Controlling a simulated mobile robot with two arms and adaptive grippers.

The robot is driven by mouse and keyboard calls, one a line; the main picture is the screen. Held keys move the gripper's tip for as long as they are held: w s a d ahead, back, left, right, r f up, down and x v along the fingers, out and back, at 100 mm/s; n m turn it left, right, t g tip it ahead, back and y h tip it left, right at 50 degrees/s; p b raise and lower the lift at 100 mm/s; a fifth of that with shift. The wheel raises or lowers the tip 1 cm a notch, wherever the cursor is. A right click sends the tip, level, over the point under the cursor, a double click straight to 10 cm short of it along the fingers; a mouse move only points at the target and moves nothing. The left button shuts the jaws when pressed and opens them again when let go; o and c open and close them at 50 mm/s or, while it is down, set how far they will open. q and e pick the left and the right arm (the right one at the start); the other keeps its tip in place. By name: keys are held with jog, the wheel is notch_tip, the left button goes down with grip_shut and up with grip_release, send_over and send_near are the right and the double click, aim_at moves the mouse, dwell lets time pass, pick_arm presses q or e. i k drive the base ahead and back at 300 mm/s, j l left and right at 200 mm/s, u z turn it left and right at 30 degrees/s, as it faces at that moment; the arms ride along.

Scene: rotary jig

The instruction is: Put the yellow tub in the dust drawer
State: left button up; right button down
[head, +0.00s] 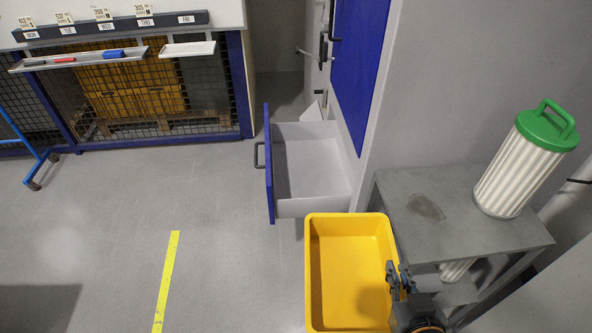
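The yellow tub (348,268) is empty and upright at the bottom centre of the head view, just in front of the open drawer. My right gripper (399,279) is at the tub's right rim, one finger on the inner side and one on the outer, and looks shut on it. The dust drawer (308,170) is pulled out from the grey cabinet. It has a blue front with a dark handle and a white inside that looks empty. The tub's far edge overlaps the drawer's near edge in the picture. My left gripper is not in view.
A grey metal stand (440,232) to the right bears a white pleated filter with a green cap (525,155). A blue-framed mesh bench (240,85) stands at the back left. The floor left of the drawer is clear, with a yellow line (166,280).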

aim_at(306, 173)
jog(key=i+j+z, duration=0.15)
jog(key=i+j, duration=0.4)
jog(key=i+j+z, duration=0.15)
jog(key=i+j, duration=0.35)
jog(key=j, duration=0.2)
jog(key=i+l, duration=0.25)
jog(key=i, duration=0.3)
jog(key=i+l+z, duration=0.1)
jog(key=i+l, duration=0.15)
jog(key=i, duration=0.25)
